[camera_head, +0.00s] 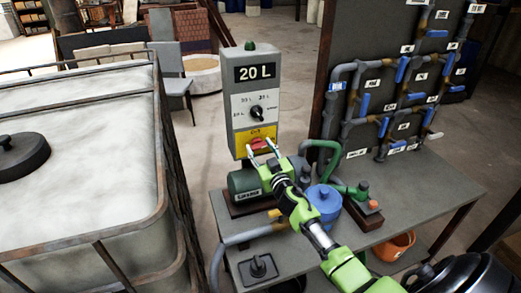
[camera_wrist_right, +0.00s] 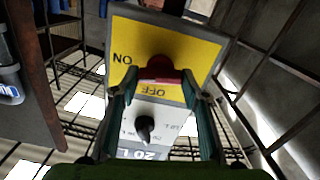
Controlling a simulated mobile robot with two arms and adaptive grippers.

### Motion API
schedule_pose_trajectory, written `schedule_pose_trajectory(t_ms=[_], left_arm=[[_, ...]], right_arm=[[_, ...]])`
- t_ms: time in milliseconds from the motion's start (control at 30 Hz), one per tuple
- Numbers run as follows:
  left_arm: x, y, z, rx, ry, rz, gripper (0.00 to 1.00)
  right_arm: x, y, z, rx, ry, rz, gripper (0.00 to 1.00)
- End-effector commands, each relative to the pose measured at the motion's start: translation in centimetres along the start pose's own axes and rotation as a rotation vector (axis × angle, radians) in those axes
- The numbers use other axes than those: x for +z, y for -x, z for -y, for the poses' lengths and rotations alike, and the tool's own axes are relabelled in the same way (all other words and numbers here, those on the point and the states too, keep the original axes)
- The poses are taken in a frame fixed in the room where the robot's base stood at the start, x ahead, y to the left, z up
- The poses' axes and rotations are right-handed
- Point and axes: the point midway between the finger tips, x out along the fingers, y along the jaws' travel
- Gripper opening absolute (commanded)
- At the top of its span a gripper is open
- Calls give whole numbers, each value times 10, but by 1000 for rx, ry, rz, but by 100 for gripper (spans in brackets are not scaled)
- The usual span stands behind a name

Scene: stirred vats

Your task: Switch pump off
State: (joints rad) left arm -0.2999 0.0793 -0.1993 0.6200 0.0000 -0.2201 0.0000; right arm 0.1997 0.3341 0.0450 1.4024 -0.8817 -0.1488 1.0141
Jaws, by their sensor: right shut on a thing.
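The grey control box (camera_head: 256,90) stands upright behind the table's back edge, with a "20 L" display, a black dial (camera_head: 257,112) and a yellow panel at the bottom. On the yellow panel (camera_wrist_right: 200,55) is a red switch (camera_wrist_right: 158,68), with the labels "ON" and "OFF" beside it. My right gripper (camera_head: 260,148) reaches up to the panel and is shut on the red switch; the wrist view shows a finger on either side of it (camera_wrist_right: 160,84). The green pump (camera_head: 245,182) sits below the box, partly behind my arm. My left gripper is not in view.
A large white tank (camera_head: 80,120) in a metal cage fills the left. A blue container (camera_head: 323,197) and green pipes (camera_head: 330,152) stand close to my right arm. A board with labelled pipes and blue valves (camera_head: 403,68) rises at the right. The table's right part is clear.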

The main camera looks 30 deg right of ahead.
Motion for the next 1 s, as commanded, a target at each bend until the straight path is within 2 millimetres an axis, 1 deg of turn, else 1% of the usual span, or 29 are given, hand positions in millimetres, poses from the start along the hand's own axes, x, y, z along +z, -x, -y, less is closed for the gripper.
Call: schedule_pose_trajectory(t_ms=[1000], left_arm=[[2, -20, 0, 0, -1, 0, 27]], right_arm=[[2, 0, 3, 0, 956, -1, 20]])
